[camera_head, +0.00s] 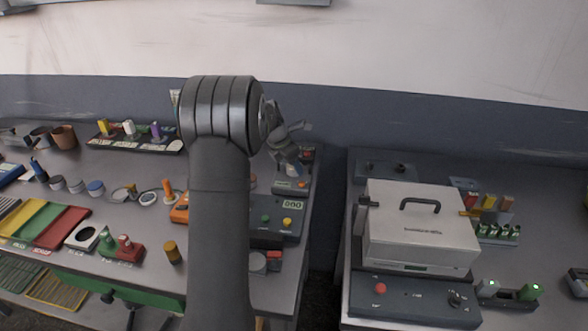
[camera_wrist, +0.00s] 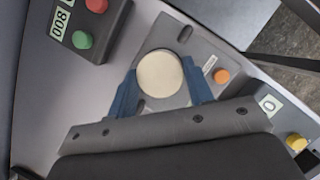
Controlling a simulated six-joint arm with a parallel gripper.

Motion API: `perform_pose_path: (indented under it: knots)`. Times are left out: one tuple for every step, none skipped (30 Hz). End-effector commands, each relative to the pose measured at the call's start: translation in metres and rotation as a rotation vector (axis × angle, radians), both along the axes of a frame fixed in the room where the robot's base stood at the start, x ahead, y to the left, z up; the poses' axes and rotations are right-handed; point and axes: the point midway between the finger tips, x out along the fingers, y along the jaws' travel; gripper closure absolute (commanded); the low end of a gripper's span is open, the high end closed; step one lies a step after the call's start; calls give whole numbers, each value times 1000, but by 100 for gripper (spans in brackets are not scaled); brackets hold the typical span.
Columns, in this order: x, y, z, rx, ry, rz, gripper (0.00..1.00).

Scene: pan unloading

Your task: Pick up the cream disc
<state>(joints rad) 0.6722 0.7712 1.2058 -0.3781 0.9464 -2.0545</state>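The cream disc (camera_wrist: 160,74) shows in the wrist view, round and flat, over a grey device plate (camera_wrist: 205,58). My gripper (camera_wrist: 159,66) points at it, with one blue finger to the left of the disc and one to the right. The fingers are apart, with the disc between them in the picture; I cannot tell whether they touch it or how high they are above it. In the head view my gripper (camera_head: 290,165) is over the device at the back right of the left bench. I cannot make out the disc there.
A gap separates this bench from the right bench, which holds a white lidded box (camera_head: 418,228). Several small jars, trays and pegs crowd the left bench (camera_head: 140,185).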

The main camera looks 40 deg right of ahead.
Motion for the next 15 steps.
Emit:
perform_pose_path:
  knots:
    - [0, 0, 0, 0, 0, 0, 63]
    - [0, 0, 0, 0, 0, 0, 69]
    - [0, 0, 0, 0, 0, 0, 77]
    - [0, 0, 0, 0, 0, 0, 82]
    - [0, 0, 0, 0, -1, 0, 86]
    - [0, 0, 1, 0, 0, 0, 86]
    - [0, 0, 1, 0, 0, 0, 86]
    - [0, 0, 1, 0, 0, 0, 86]
    - [0, 0, 1, 0, -1, 0, 86]
    - [0, 0, 1, 0, -1, 0, 86]
    - [0, 0, 1, 0, -1, 0, 86]
    - [0, 0, 2, -1, -1, -1, 86]
    - [0, 0, 3, -1, -1, -1, 86]
    - [0, 0, 4, -1, -1, -1, 86]
    - [0, 0, 7, -1, -1, -1, 86]
